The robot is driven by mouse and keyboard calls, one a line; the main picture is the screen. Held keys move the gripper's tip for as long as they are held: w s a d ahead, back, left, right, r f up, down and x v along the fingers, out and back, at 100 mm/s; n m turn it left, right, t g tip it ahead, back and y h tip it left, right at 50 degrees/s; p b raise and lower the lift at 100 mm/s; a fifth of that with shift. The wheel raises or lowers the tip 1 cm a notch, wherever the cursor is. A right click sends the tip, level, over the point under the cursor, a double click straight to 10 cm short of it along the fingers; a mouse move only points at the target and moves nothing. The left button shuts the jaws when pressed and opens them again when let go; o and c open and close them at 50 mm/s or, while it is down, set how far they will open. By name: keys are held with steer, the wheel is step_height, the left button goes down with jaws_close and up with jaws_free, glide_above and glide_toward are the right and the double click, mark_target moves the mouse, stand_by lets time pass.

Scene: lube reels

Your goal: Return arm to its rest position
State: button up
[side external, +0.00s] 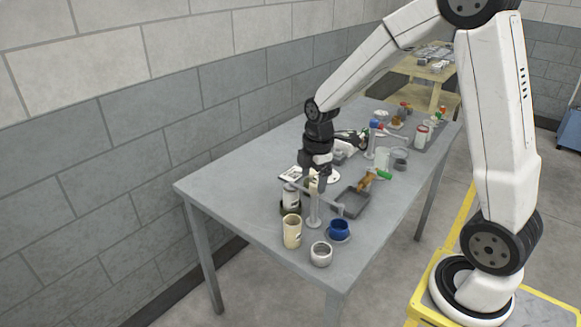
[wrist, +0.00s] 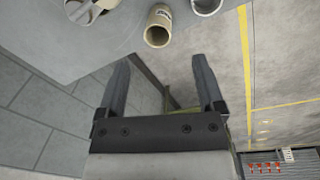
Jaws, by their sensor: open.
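My gripper (side external: 316,183) hangs over the near half of the grey table (side external: 240,180), close to a small white stand (side external: 314,210) with a crossbar. In the wrist view its two dark fingers (wrist: 161,62) are spread wide with nothing between them. A cream cup (side external: 292,232) stands near the table's front edge, and it also shows in the wrist view (wrist: 158,26) beyond the fingers. My arm reaches out from the right over the table. Whether the gripper touches the stand cannot be told from the side.
A white cup (side external: 320,254), a blue cup (side external: 339,230), a white jar (side external: 291,199) and a dark tray (side external: 351,202) surround the stand. Several bottles and another stand (side external: 371,142) fill the far half. A brick wall (side external: 120,140) runs along the left. The table's left strip is clear.

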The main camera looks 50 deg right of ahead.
steer(key=s+a+f+m+t, duration=0.1)
steer(key=s+a+m, duration=0.7)
steer(key=m, duration=0.5)
steer(key=shift+s+a+m+t, duration=0.3)
steer(key=shift+s+a, duration=0.1)
steer(key=shift+s, duration=0.7)
steer(key=shift+f, duration=0.1)
